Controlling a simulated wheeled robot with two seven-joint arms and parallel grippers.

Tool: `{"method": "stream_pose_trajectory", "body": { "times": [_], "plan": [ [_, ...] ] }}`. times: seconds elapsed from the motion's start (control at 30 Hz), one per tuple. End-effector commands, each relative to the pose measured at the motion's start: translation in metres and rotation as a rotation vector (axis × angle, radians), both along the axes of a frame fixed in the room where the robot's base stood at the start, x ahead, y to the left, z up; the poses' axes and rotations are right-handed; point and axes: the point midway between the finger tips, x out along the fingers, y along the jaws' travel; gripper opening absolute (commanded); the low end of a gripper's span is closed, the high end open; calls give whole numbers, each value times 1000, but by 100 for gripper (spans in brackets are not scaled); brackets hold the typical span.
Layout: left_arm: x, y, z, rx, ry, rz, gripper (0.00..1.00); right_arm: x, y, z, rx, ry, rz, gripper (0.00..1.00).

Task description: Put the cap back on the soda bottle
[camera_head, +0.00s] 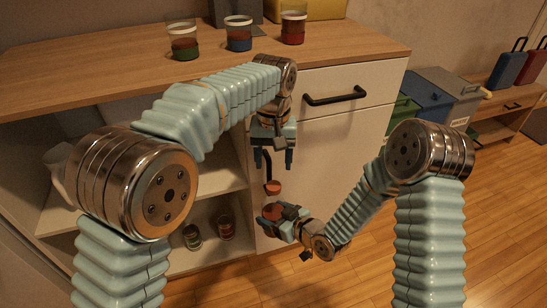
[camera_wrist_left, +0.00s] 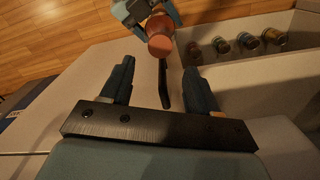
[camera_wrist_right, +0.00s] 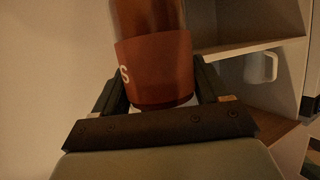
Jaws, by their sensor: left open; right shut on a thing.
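The soda bottle (camera_wrist_right: 152,65) is brown with a red label and fills the upper middle of the right wrist view. My right gripper (camera_head: 274,217) is shut around its lower part and holds it beside the cabinet. The bottle's round red top (camera_head: 273,187) points up; it also shows in the left wrist view (camera_wrist_left: 160,46). I cannot tell whether this top is the cap, and I see no separate cap. My left gripper (camera_head: 274,160) points down above the bottle, open and empty. The bottle's top lies beyond its fingertips in the left wrist view, apart from them.
A black vertical handle (camera_wrist_left: 164,85) on the cabinet door is close to my left gripper. Cups with green (camera_head: 184,42), blue (camera_head: 238,33) and red (camera_head: 293,27) bases stand on the countertop (camera_head: 110,55). Jars (camera_head: 226,228) stand on the low shelf. Open floor lies to the right.

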Motion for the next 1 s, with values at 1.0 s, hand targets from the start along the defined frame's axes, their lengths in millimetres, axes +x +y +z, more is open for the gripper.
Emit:
{"method": "stream_pose_trajectory", "body": {
  "times": [1.0],
  "plan": [
    [0, 0, -80, 0, 0, -2, 61, 0, 0, 1, 1, -2, 0, 0]
  ]
}}
